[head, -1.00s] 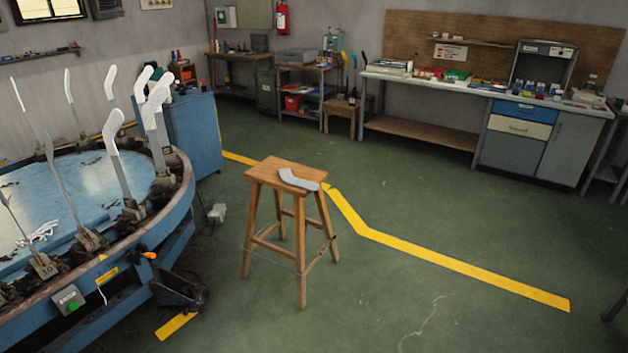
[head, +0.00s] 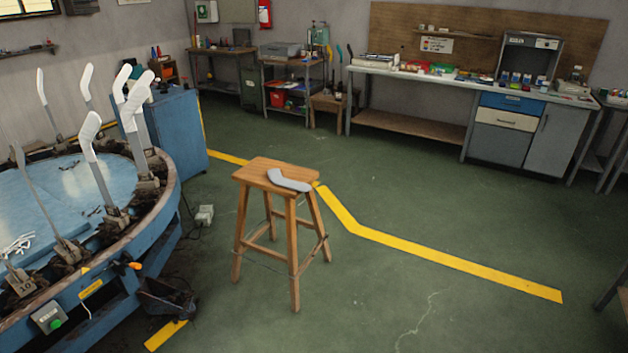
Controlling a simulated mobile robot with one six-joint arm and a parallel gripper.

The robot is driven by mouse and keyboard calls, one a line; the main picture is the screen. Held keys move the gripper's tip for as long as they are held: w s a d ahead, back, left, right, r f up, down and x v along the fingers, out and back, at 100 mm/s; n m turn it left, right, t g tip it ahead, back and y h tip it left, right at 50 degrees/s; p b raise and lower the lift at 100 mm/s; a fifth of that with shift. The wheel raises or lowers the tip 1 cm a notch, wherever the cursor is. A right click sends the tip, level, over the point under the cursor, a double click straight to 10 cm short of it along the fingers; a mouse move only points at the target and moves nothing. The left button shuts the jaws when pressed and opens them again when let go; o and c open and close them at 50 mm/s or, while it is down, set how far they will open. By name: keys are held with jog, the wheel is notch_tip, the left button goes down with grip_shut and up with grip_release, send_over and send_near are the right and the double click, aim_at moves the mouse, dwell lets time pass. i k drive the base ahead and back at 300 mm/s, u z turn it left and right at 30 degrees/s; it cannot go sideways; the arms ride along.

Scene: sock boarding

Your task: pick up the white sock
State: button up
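A pale grey-white sock (head: 289,181), bent like an L, lies flat on the seat of a wooden stool (head: 255,170). It lies near the seat's right edge. Several white sock shapes stand upright on the foot forms of the round blue machine (head: 165,215) at the left, one of them a white sock (head: 90,135) on a grey form. A crumpled white bundle (head: 18,244) lies on the machine's blue top; I cannot tell what it is. My gripper is not in view.
Green floor is open around the stool's front and right, crossed by a yellow line (head: 440,258). A black pedal box (head: 168,300) and a small white box (head: 204,215) with a cable lie left of the stool. A workbench (head: 400,82) and blue cabinet (head: 180,130) stand behind.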

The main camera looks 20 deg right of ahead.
aim_at(275, 175)
jog(key=u, duration=0.3)
jog(key=k, duration=1.4)
jog(key=u, duration=0.15)
jog(key=i, duration=0.45)
jog(key=z, duration=0.65)
jog(key=i, duration=1.25)
jog(key=u, duration=0.45)
jog(key=i, duration=0.55)
jog(key=u, duration=0.25)
